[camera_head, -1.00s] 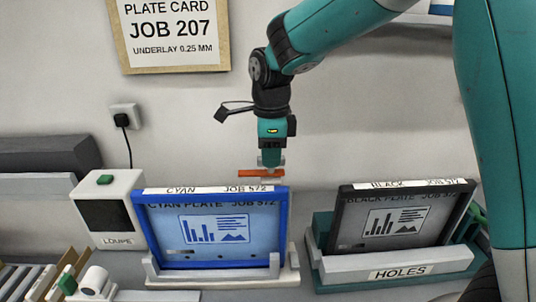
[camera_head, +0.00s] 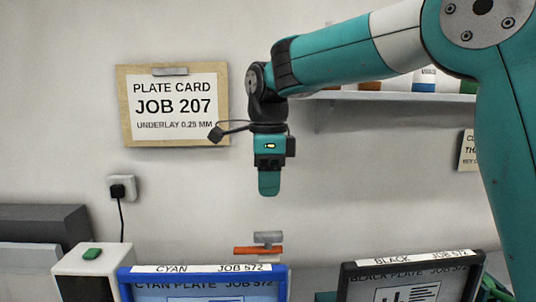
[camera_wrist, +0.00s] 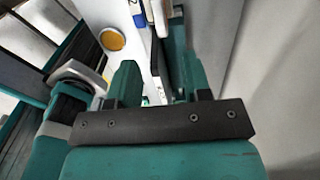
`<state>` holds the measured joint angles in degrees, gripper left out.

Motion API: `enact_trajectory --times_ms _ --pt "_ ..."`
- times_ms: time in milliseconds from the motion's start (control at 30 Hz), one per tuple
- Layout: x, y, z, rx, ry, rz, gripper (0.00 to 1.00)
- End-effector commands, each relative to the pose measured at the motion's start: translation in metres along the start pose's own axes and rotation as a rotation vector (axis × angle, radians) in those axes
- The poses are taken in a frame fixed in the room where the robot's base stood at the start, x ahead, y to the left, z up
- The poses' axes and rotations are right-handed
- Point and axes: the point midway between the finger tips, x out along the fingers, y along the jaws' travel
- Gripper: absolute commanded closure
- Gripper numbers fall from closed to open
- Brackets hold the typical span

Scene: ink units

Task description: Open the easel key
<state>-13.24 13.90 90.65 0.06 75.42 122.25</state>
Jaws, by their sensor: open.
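A small orange bar (camera_head: 257,250) with a grey grip (camera_head: 268,238) above it shows just behind the top edge of the blue-framed cyan plate (camera_head: 205,277). It looks like the easel key, but its mount is hidden by the plate. My gripper (camera_head: 269,192) points down, a little above the grey grip and apart from it. In the head view its fingers overlap edge-on. In the wrist view the two teal fingers (camera_wrist: 158,75) are spread, with nothing held between them.
A black-framed plate (camera_head: 410,280) stands at the right. A loupe box with a green button (camera_head: 92,254) stands left of the cyan plate. The job card (camera_head: 175,106) and a socket (camera_head: 122,187) are on the wall. A shelf (camera_head: 400,96) is at upper right. Space around my gripper is clear.

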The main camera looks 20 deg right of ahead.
Motion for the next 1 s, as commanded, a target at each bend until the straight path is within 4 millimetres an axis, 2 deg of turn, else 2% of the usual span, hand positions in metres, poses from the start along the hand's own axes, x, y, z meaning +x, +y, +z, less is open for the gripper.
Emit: enact_trajectory --times_ms 100,333,533,900,1000 --pt "-0.028 -0.001 0.0 0.0 -0.003 -0.004 0.55" --pt "-0.061 0.0 0.0 0.001 0.0 -0.001 0.55" --pt "-0.068 0.0 0.0 0.001 0.0 0.001 0.55" --pt "-0.067 0.0 0.0 0.0 0.0 0.0 0.55" --pt "-0.062 0.004 -0.001 -0.055 -0.001 -0.002 0.55"
